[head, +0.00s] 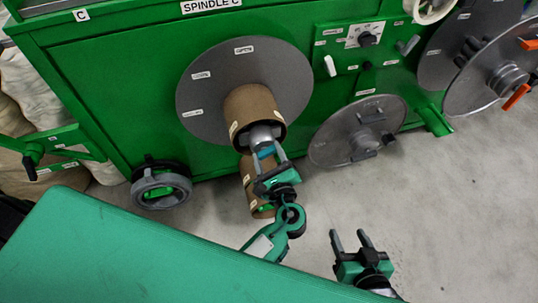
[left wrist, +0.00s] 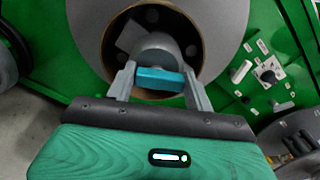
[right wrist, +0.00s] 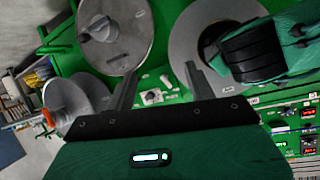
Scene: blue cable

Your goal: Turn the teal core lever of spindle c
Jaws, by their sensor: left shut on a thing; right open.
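The teal core lever (left wrist: 158,78) sits at the front of the grey hub (left wrist: 154,52) inside the brown cardboard core on spindle C. In the head view a bit of the teal lever (head: 266,153) shows between the fingers of my left gripper (head: 267,158). My left gripper is shut on the lever, with one finger at each end of it in the left wrist view (left wrist: 158,82). The brown core (head: 252,108) stands out from a large grey disc (head: 215,90). My right gripper (head: 350,240) is open and empty, low over the floor at the right.
A loose grey disc (head: 335,140) leans by the green cabinet (head: 120,75) to the right of spindle C. A control panel (head: 350,45) with knobs is above it. A dark ring (head: 160,187) lies at the left. The grey floor (head: 440,215) is clear at the right.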

